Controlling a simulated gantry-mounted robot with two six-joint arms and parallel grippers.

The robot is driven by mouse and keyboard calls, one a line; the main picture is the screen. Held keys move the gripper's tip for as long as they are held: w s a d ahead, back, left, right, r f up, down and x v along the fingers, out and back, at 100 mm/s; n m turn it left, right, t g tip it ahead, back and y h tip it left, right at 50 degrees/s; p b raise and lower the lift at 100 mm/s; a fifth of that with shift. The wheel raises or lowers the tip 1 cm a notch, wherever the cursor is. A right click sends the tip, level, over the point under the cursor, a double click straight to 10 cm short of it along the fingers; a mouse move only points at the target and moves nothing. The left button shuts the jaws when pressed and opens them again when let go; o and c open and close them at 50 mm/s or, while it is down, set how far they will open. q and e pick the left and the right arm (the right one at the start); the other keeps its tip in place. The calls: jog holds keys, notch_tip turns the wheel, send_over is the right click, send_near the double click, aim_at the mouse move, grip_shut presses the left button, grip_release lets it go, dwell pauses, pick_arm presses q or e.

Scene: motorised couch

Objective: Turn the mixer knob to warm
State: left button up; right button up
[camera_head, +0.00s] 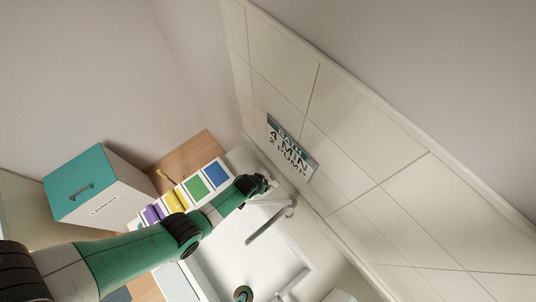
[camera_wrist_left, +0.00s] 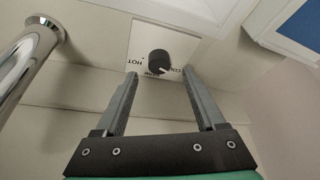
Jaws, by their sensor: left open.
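The black round mixer knob (camera_wrist_left: 159,62) sits on a white plate (camera_wrist_left: 183,48) in the left wrist view. HOT is printed to its left, COLD to its right, and a partly covered WARM just below it. A pale pointer mark on the knob seems to face the COLD side. My left gripper (camera_wrist_left: 159,73) is open, its two fingertips spread on either side just below the knob, apart from it. In the head view my left gripper (camera_head: 264,183) is by the wall near the tap, and the knob cannot be made out. My right gripper is not in view.
A chrome tap (camera_head: 270,222) stands close beside my left gripper; a chrome pipe (camera_wrist_left: 32,62) shows in the wrist view. A bath sign (camera_head: 291,148) hangs on the tiled wall. A teal-lidded laundry box (camera_head: 110,208) and coloured panels (camera_head: 195,187) lie to the left.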

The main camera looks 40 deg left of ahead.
pick_arm(q)
jog(key=b+x, duration=0.2)
jog(key=x, duration=0.2)
jog(key=shift+w+f+b, duration=0.1)
jog(key=shift+w+b, duration=0.05)
jog(key=shift+b, duration=0.15)
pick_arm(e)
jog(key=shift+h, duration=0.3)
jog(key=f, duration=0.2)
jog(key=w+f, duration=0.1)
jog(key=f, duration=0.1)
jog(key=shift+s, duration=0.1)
pick_arm(q)
grip_shut()
